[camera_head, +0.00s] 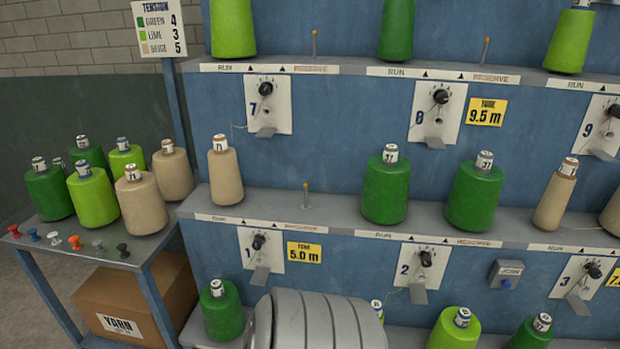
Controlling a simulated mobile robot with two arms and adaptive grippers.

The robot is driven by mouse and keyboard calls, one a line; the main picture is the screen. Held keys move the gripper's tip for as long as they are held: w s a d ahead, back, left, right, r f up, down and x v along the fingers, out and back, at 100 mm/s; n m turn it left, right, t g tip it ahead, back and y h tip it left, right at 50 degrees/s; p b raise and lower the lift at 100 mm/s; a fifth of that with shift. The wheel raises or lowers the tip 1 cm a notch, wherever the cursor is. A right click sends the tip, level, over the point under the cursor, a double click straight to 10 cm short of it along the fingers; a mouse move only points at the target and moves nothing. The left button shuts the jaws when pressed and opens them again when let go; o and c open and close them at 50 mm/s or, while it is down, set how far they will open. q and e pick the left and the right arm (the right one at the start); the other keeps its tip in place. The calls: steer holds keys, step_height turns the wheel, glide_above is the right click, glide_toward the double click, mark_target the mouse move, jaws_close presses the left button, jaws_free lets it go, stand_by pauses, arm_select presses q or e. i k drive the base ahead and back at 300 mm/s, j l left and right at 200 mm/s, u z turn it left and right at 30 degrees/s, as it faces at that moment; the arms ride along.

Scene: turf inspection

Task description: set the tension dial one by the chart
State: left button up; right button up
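The tension chart (158,28) stands on a blue post at the upper left. It reads green 4, lime 3 and, on its lowest, beige-swatched line, 5. Dial one (259,241) is a small black knob on a white plate marked 1, left of centre on the lower panel. Its setting is too small to read. A metal flap (261,274) sticks out below it. A yellow tag (304,252) to its right reads 5.0 m. A green cone (222,311) stands below and left of the plate. A beige cone (226,172) stands on the shelf above.
Dial two (426,258) and dial three (593,269) are to the right; dials seven (266,88) and eight (440,96) are above. A side table (84,252) at left holds several cones and coloured pegs. A yarn box (133,302) sits underneath.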

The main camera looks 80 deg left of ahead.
mark_target(257, 243)
steer(key=k+j+u, duration=0.1)
steer(key=u, duration=2.95)
steer(key=i, duration=0.05)
